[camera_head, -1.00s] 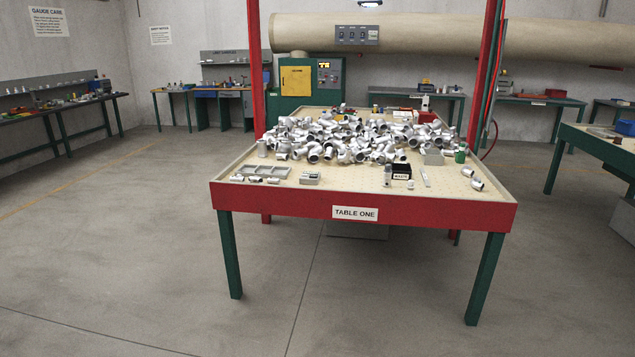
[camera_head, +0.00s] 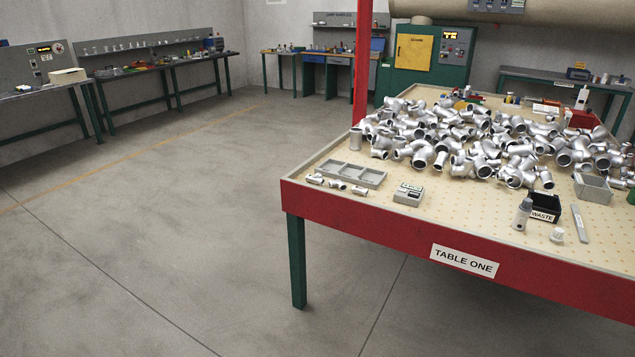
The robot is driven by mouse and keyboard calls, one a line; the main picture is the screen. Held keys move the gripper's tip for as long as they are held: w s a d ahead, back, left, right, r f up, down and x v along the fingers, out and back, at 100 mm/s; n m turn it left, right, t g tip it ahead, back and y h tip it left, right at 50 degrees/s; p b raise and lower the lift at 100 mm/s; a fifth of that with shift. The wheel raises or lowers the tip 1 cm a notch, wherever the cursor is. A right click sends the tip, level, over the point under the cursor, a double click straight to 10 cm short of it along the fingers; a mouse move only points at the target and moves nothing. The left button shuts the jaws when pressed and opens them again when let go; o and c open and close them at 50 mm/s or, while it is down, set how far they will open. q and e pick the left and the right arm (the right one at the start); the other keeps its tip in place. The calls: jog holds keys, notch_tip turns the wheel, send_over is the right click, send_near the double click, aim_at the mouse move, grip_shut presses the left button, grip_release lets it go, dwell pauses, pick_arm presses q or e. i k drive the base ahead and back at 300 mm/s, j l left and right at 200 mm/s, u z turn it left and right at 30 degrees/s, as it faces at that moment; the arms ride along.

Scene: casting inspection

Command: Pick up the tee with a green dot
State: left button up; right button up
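A large heap of silver pipe fittings (camera_head: 480,140) covers the middle of Table One (camera_head: 330,208). Tees and elbows seem to be mixed in it, and many overlap. I cannot make out a green dot on any fitting at this size. A few small silver fittings (camera_head: 337,184) lie at the table's front left corner, beside a grey divided tray (camera_head: 352,172). Neither of my grippers is in view.
The floor (camera_head: 180,230) to the left is clear.

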aim_at(318, 179)
jog(key=i+j+z, duration=0.15)
jog(key=z, duration=0.25)
jog(key=i+j+z, duration=0.2)
jog(key=z, duration=0.15)
jog(key=i+j+z, duration=0.15)
jog(key=j+z, duration=0.25)
jog(key=l, duration=0.1)
